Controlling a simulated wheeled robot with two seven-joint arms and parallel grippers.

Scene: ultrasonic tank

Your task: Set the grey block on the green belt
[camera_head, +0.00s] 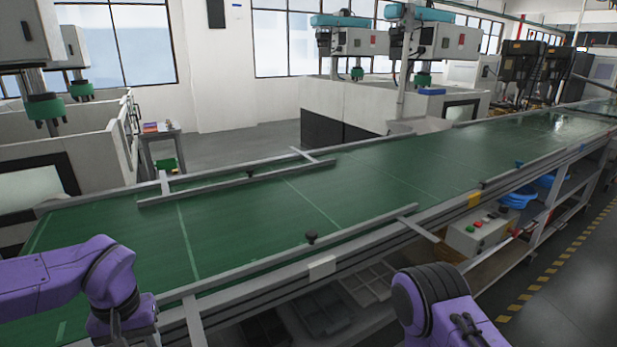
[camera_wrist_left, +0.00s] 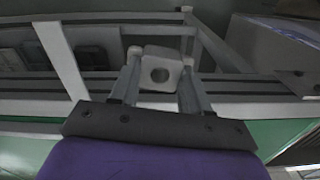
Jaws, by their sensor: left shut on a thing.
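The green belt (camera_head: 250,215) runs from the lower left to the far right in the head view. A green strip of it also shows at the lower edge of the left wrist view (camera_wrist_left: 285,132). My left gripper (camera_wrist_left: 160,78) is shut on the grey block (camera_wrist_left: 162,70), a small light block with a round dark hole in its face. In the left wrist view the block appears in front of the belt's metal side frame. In the head view my left arm reaches in over the near left belt edge, and its fingertips and the block are not visible. My right gripper is out of view.
A metal guide rail (camera_head: 235,184) lies along the belt's far side, and another rail (camera_head: 365,229) runs along the near side. A control box (camera_head: 478,233) with buttons sits below the belt. The middle of the belt is clear.

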